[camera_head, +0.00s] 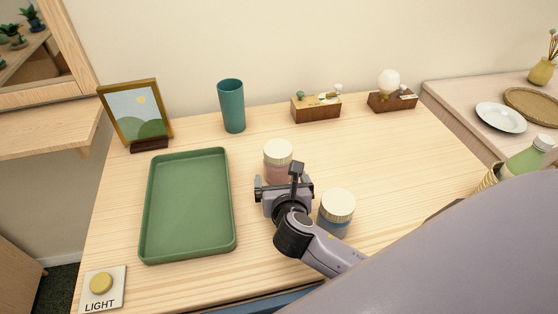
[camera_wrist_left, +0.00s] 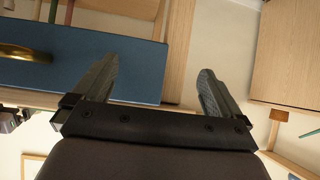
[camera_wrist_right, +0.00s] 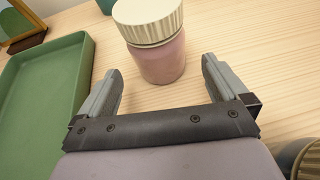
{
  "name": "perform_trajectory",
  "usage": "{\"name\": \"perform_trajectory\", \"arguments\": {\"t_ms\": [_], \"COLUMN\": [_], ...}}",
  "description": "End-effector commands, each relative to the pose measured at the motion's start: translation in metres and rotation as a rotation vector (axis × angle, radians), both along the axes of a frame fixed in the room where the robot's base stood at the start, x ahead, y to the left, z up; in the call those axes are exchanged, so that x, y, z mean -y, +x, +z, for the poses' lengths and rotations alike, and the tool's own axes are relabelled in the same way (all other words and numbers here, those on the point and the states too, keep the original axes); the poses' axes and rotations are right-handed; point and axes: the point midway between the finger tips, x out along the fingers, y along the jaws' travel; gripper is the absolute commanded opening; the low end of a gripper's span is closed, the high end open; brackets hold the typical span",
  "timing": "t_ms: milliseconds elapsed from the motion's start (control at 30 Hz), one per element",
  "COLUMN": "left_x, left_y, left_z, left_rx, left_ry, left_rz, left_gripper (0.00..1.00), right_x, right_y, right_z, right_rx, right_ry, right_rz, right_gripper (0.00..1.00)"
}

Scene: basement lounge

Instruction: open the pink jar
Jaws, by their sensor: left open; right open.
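The pink jar (camera_head: 276,172) stands upright on the wooden table with its cream ribbed lid (camera_head: 278,152) on. In the right wrist view the gripper (camera_wrist_right: 160,85) is apart from the jar. My left gripper (camera_wrist_left: 155,80) is open and empty, near a blue drawer front (camera_wrist_left: 85,65); it is not in the head view.
A blue jar with a cream lid (camera_head: 337,205) stands close to the right of my right gripper. A green tray (camera_head: 152,225) lies to the left. A teal cup (camera_head: 232,108), picture frame (camera_head: 138,112) and two wooden-based ornaments (camera_head: 316,107) (camera_head: 391,100) stand behind.

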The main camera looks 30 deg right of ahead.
Motion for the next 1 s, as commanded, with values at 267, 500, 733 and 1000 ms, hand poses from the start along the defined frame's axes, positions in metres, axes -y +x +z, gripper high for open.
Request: {"name": "perform_trajectory", "arguments": {"t_ms": [267,500,733,1000], "left_x": [0.0,0.0,0.0,0.0], "left_y": [0.0,0.0,0.0,0.0], "left_z": [0.0,0.001,0.001,0.001], "left_rx": [0.0,0.0,0.0,0.0], "left_ry": [0.001,0.001,0.001,0.001], "left_rz": [0.001,0.001,0.001,0.001], "left_gripper": [1.0,1.0,1.0,1.0], "right_x": [0.008,0.018,0.022,0.022], "right_y": [0.021,0.047,0.057,0.057], "right_z": [-0.009,-0.019,-0.025,-0.025], "right_rx": [0.0,-0.001,-0.001,-0.001], "right_ry": [0.001,0.001,0.001,0.001], "right_rz": [-0.001,-0.002,0.0,0.0], "right_gripper": [1.0,1.0,1.0,0.8]}}
